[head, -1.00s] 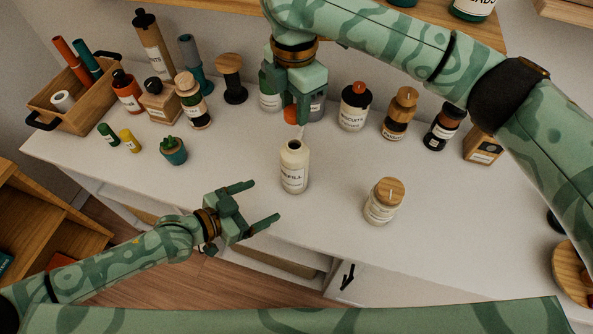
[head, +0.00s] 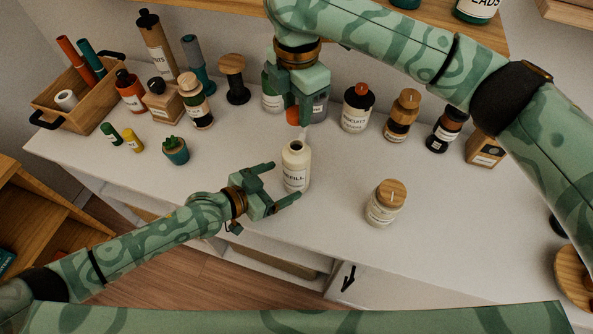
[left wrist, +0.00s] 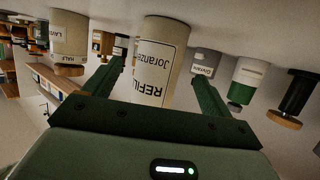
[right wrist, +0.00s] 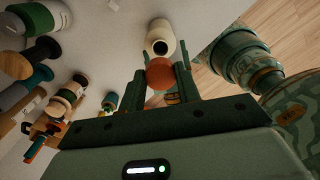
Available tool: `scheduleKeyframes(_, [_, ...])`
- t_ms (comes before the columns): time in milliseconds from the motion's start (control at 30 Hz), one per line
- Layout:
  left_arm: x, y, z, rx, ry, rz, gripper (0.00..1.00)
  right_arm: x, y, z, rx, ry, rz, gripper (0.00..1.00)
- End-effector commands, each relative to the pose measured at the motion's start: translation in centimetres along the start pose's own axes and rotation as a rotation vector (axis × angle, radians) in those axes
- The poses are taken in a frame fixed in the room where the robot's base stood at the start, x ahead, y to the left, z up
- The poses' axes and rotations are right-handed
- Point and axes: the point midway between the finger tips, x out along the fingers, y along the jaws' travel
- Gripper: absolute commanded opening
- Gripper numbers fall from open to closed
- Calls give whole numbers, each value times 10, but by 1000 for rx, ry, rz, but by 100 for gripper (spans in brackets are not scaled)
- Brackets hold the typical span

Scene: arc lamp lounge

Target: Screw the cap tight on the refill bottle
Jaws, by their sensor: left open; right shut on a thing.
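The refill bottle (head: 296,168) is cream with a white label and stands upright and uncapped on the white table. It also shows in the left wrist view (left wrist: 160,62) and the right wrist view (right wrist: 160,40), where its dark mouth is visible. My left gripper (head: 286,183) is open, its fingers near the bottle's left and front sides; I cannot tell whether they touch it. My right gripper (head: 296,112) is shut on an orange-red cap (right wrist: 174,71) and holds it above the bottle, apart from its mouth.
A jar with a wooden lid (head: 386,203) stands right of the bottle. Several bottles, including one with a red top (head: 357,108), line the back. A small potted plant (head: 175,150) and a wooden caddy (head: 82,110) are at left. The table's front middle is clear.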

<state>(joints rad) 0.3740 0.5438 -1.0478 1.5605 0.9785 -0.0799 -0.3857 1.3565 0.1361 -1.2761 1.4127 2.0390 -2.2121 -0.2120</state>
Motion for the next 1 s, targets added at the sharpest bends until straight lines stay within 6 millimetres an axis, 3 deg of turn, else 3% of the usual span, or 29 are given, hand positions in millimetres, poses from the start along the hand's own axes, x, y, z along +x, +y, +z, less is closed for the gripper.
scheduleKeyframes(100, [21,0,-9,-2,2,1,84,0,0,0,0,0,0,12])
scheduleKeyframes(333, [48,0,-16,-1,-1,1,84,0,0,0,0,0,0,12])
scheduleKeyframes(767, [55,0,-16,-1,-1,1,84,0,0,0,0,0,0,12])
scheduleKeyframes(1000, [55,0,-16,-1,-1,0,18,0,0,0,0,0,0,12])
